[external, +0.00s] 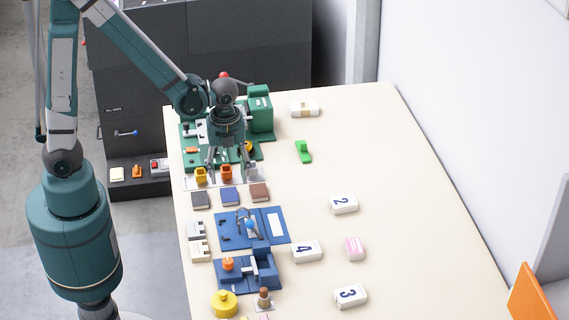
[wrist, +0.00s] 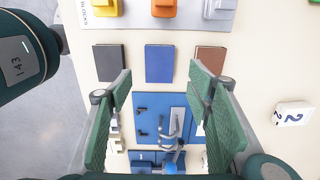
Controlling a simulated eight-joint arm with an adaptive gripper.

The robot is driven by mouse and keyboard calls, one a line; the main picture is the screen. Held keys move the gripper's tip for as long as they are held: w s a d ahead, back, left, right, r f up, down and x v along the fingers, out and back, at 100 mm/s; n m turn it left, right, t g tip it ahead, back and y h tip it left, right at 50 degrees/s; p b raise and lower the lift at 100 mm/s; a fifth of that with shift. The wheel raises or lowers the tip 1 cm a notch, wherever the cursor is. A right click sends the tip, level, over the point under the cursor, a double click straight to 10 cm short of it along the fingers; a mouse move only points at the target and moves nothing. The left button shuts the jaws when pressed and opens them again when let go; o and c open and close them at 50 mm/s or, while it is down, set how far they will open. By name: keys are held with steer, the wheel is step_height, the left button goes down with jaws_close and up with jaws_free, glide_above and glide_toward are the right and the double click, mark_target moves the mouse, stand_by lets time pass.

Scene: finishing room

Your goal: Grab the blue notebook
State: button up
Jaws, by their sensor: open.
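The blue notebook (external: 229,196) lies flat on the cream table, in the middle of a row of three. A dark grey notebook (external: 200,199) is on its left and a brown notebook (external: 260,191) on its right. In the wrist view the blue notebook (wrist: 159,63) shows whole and uncovered, ahead of and between my fingers. My gripper (external: 229,172) is open and empty, pointing down above the table near the blocks behind the notebooks. It also shows in the wrist view (wrist: 160,82), fingers wide apart.
Yellow (external: 200,175) and orange (external: 227,173) blocks stand on a white strip behind the notebooks. A blue board (external: 275,240) with a fixture lies in front. White numbered box 2 (external: 343,204) stands to the right.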

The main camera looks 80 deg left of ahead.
mark_target(229, 194)
steer(key=shift+f, duration=0.95)
steer(key=shift+f, duration=0.1)
steer(key=shift+f+b, duration=0.65)
steer(key=shift+f, duration=1.85)
steer(key=shift+c, duration=0.7)
steer(key=c, duration=0.8)
